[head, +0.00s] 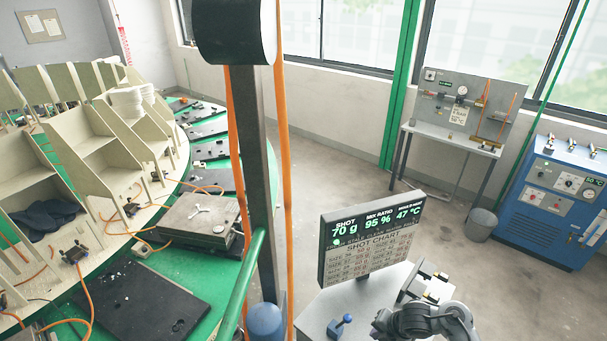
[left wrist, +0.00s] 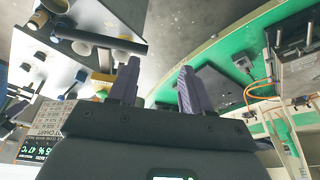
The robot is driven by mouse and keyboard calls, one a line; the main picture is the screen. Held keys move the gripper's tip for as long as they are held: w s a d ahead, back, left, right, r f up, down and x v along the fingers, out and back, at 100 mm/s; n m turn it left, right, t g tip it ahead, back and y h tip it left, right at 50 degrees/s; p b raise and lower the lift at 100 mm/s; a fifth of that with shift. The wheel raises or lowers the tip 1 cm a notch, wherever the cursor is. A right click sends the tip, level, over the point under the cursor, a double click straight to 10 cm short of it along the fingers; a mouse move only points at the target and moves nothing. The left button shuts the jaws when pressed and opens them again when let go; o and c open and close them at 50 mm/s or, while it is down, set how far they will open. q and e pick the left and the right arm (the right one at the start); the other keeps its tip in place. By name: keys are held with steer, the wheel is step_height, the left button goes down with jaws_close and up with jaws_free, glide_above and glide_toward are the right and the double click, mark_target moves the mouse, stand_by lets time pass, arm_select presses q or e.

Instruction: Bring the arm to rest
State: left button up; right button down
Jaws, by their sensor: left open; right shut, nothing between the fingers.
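My right gripper (head: 430,279) shows at the lower right of the head view, beside the shot display; its fingers are small there, shut and empty. My left gripper (left wrist: 158,84) shows in the left wrist view. Its two dark purple fingers stand apart with nothing between them. My left arm does not show clearly in the head view.
The shot display (head: 370,240) stands on a grey table (head: 325,310) close to my right gripper. A green carousel (head: 215,275) with a metal mould (head: 198,218) and beige racks fills the left. A dark post (head: 257,180) rises mid-view. Open floor (head: 340,160) lies behind.

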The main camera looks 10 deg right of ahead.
steer(key=s+a+f+g, duration=0.2)
steer(key=s+a+f, duration=0.2)
steer(key=s+f, duration=0.65)
steer(key=s+a+m+p, duration=0.1)
steer(key=s+a+m, duration=0.35)
steer(key=s, duration=0.85)
steer(key=s+d+r+m+t+h, duration=0.1)
steer(key=s+r+m, duration=0.1)
steer(key=r+m, duration=0.8)
steer(key=s+d+r+m+h, duration=0.1)
steer(key=s+r+m, duration=0.2)
steer(key=r+m, duration=0.7)
steer(key=shift+d+r+m+t+h+p, duration=0.15)
steer(key=shift+d+m+t+h+p, duration=0.15)
steer(key=shift+d+m+t, duration=0.1)
steer(key=shift+a, duration=0.1)
